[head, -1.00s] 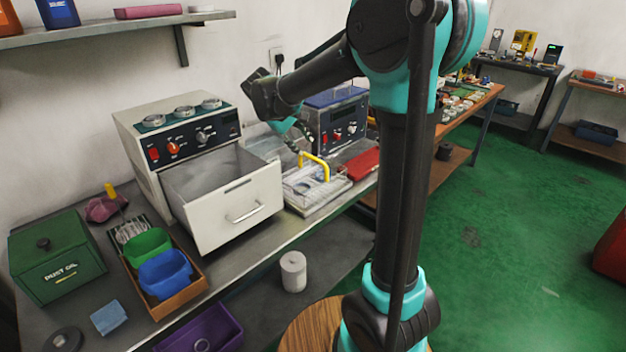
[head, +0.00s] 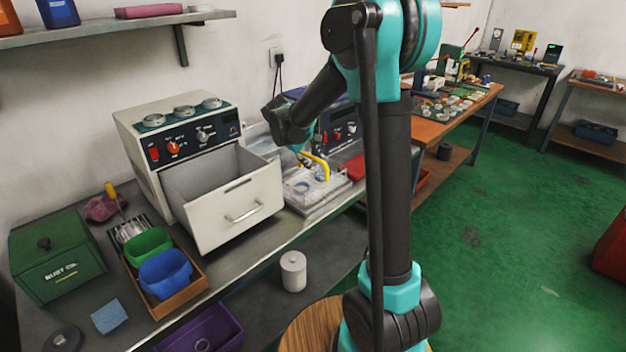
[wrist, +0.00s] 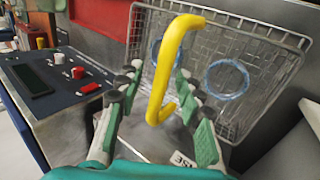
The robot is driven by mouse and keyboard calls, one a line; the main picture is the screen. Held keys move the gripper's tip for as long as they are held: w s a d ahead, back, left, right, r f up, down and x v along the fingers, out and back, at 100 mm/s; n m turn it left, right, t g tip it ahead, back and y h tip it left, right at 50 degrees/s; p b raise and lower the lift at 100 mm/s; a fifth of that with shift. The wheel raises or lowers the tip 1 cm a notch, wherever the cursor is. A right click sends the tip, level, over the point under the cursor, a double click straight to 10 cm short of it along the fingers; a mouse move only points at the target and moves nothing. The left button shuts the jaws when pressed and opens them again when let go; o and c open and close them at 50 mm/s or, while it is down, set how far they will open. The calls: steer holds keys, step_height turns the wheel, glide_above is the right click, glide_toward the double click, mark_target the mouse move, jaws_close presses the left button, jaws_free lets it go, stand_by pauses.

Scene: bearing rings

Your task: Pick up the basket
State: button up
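The basket (wrist: 264,62) is a grey wire tray with a yellow handle (wrist: 172,66). In the head view it sits on the bench (head: 295,203) right of the open drawer, its yellow handle (head: 318,166) showing. Two pale blue rings (wrist: 227,79) lie in the basket. My gripper (wrist: 158,76) is open, its two fingers apart on either side of the handle in the wrist view. I cannot tell whether they touch it. In the head view the gripper is mostly hidden by my arm.
A white oven-like unit with its drawer (head: 240,205) open stands left of the basket. A blue control-panel unit (head: 340,130) stands behind it, and a red item (head: 354,167) lies right of it. Green and blue bins (head: 165,273) sit further left.

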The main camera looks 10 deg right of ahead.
jaws_close()
steer(key=shift+r, duration=0.1)
stand_by(0.6)
